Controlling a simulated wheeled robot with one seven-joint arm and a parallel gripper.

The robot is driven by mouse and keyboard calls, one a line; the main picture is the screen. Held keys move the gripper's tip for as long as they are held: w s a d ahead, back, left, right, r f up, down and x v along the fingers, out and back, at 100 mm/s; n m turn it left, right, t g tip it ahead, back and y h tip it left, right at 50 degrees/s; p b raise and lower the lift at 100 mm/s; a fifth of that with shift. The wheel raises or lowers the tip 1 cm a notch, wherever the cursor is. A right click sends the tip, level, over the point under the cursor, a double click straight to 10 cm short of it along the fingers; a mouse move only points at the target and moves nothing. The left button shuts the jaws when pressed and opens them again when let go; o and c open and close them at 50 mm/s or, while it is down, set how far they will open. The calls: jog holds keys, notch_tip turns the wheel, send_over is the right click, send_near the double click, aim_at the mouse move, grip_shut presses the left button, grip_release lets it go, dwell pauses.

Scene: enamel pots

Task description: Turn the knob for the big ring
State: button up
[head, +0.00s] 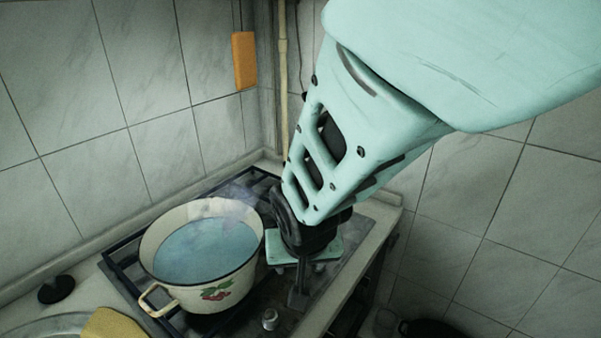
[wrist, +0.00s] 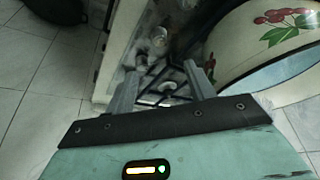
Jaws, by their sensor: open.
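The stovetop (head: 125,262) carries a cream enamel pot (head: 216,290) with a cherry print and bluish liquid inside. A small pale metal knob (head: 270,319) stands at the stove's front edge, right of the pot. In the wrist view a knob (wrist: 160,36) shows beyond my fingertips, with other small round shapes near it. I cannot tell which knob serves the big ring. My gripper (wrist: 161,68) is open and empty, pointing down over the stove beside the pot. In the head view my arm hides part of the stove, and my gripper (head: 298,296) shows there only partly.
The pot wall (wrist: 255,45) is close on the right in the wrist view. A black grate (wrist: 168,78) lies below my fingers. An orange board (head: 244,61) hangs on the tiled wall. A black lid-like object (head: 56,289) lies on the counter at left.

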jog(key=shift+v, duration=1.5)
jog(key=s+d+r+n+g, duration=0.2)
jog(key=s+d+n, duration=0.1)
jog(key=s+d, duration=0.4)
jog(key=s+d+r+n+g, duration=0.2)
jog(key=s+d+r+n, duration=0.1)
jog(key=s+d, duration=0.4)
jog(key=shift+s+r+g, duration=0.3)
jog(key=shift+s, duration=0.7)
